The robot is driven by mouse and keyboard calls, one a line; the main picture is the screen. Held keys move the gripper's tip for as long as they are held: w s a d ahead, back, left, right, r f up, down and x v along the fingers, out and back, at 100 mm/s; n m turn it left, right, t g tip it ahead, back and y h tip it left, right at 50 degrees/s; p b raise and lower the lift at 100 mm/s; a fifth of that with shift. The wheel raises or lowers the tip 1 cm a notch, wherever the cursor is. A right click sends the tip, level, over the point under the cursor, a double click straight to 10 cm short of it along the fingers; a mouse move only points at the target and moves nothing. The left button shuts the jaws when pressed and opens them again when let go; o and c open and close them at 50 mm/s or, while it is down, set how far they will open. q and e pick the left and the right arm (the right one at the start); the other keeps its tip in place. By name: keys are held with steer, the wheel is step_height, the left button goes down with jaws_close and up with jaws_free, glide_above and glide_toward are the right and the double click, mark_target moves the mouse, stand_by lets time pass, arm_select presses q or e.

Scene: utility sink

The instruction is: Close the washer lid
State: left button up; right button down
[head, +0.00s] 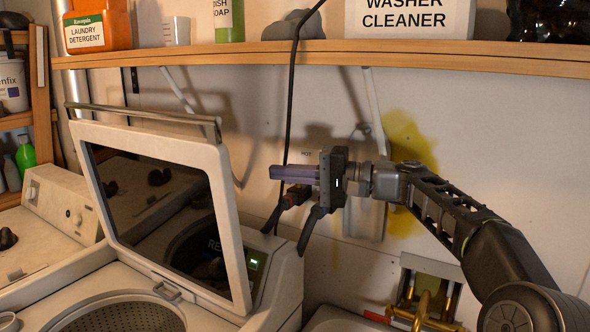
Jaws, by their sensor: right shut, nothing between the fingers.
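The washer lid (215,166) is a white frame with a dark glass pane, standing open and tilted up over the washer (270,262) at the left. The drum opening (125,318) shows below it at the bottom edge. My right gripper (272,172) is shut and empty, pointing left. It is in the air to the right of the lid's upper right side, apart from it in the picture. How far it is from the lid in depth is hard to tell. My left gripper is not in view.
A wooden shelf (350,53) with a detergent bottle (97,25) and a washer cleaner box (417,18) runs above. A dark cable (293,80) hangs behind my right gripper. A sink with brass taps (428,308) is at lower right.

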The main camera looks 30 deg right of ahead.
steer(key=w+a+p, duration=0.1)
steer(key=a+p, duration=0.1)
steer(key=a, duration=0.5)
steer(key=shift+w+a+f, duration=0.2)
steer(key=shift+w+f, duration=0.1)
